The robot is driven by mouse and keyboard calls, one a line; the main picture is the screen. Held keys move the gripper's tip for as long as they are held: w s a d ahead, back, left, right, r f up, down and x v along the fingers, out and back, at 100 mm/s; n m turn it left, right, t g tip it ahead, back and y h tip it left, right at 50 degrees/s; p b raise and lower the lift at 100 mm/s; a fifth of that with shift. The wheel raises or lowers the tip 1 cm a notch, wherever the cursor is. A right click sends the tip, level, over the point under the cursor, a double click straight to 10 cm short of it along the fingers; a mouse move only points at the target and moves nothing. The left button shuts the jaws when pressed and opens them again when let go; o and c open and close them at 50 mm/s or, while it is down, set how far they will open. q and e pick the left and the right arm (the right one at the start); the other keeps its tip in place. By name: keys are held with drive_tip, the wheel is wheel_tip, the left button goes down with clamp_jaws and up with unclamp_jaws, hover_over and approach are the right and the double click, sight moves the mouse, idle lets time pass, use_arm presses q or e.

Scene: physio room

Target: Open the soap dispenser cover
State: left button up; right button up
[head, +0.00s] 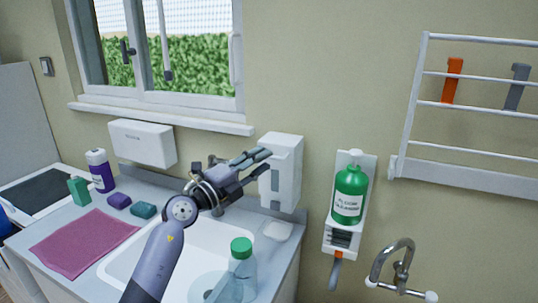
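The soap dispenser appears to be the white wall-mounted box (287,168) above the back right corner of the sink counter. Its cover looks closed, though the gripper hides part of its left side. My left gripper (269,162) reaches up over the sink, with its fingers pointing right at the dispenser's left and front side. The fingers are spread apart with nothing visible between them. I cannot tell whether a fingertip touches the dispenser. My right gripper is not in view.
A white sink (150,262) lies below my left arm. A clear bottle with a green cap (241,268) stands at the front right. A green bottle (349,194) hangs in a wall holder to the right. A white box (142,143) is mounted below the window.

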sight(278, 169)
use_arm(q)
drive_tip(key=shift+x, duration=1.75)
drive_tip(key=shift+c, duration=0.6)
clamp_jaws()
drive_tip(key=shift+s, duration=0.1)
